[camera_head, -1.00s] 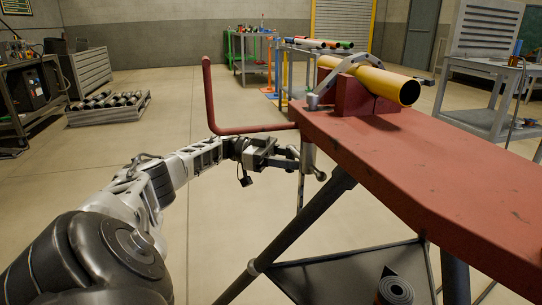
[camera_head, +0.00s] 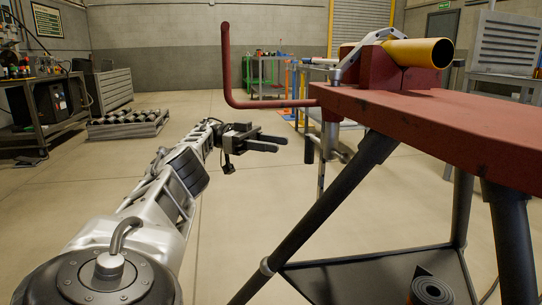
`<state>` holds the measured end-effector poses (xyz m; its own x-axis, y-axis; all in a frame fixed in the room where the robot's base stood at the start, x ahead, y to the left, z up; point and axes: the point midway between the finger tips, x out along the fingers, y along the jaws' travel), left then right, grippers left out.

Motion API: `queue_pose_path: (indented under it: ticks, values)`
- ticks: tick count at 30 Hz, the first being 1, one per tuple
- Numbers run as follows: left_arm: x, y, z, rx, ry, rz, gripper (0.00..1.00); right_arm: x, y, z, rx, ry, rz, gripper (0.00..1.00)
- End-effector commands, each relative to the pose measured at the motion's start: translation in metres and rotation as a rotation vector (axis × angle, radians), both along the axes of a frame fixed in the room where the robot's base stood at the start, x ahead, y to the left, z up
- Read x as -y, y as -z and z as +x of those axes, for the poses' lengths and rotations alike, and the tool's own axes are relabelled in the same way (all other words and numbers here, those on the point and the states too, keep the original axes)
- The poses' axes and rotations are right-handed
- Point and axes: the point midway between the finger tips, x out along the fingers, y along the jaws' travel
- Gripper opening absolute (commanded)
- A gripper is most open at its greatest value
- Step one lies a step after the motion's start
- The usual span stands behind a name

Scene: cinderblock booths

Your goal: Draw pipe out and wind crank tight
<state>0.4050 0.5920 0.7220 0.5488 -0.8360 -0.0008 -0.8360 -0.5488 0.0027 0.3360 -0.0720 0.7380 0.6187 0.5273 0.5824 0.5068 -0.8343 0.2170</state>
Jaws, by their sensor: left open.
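The yellow pipe (camera_head: 421,52) lies across the red vise block (camera_head: 379,68) on the red bench (camera_head: 440,115), under a grey clamp arm (camera_head: 362,56). A red bent bar (camera_head: 226,66), likely the bench's pipe rest or horn, sticks out to the left of the bench end. A grey crank (camera_head: 334,145) hangs under the bench's left end. My left gripper (camera_head: 279,142) is open and empty, its fingers pointing right, a short way left of the crank and apart from it. My right gripper is not in view.
Dark bench legs (camera_head: 322,207) and a lower shelf (camera_head: 365,275) with a rolled black mat (camera_head: 431,289) stand at the lower right. A pallet of dark cylinders (camera_head: 127,125) and a workbench (camera_head: 45,108) are at left. The floor between is clear.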

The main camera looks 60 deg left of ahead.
Motion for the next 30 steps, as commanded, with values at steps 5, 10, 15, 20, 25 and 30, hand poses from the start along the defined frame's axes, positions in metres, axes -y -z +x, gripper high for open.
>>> queue_pose_path:
  ticks: [5,10,15,20,25,30]
  values:
    - [-0.001,0.000,-0.002,-0.001,-0.001,-0.001,0.43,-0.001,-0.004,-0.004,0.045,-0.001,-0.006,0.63]
    - [-0.001,-0.001,-0.001,-0.001,-0.001,-0.001,0.43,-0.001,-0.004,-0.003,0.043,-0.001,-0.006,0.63]
    - [0.001,-0.019,0.009,0.095,-0.023,0.021,0.43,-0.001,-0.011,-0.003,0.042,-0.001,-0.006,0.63]
    - [0.009,-0.113,0.041,0.525,-0.160,0.093,0.43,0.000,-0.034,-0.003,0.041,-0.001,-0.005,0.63]
    - [0.027,-0.282,0.039,1.110,-0.466,0.148,0.43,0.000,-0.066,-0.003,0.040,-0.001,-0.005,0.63]
    - [0.052,-0.407,-0.002,1.427,-0.757,0.167,0.43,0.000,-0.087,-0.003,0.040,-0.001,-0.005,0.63]
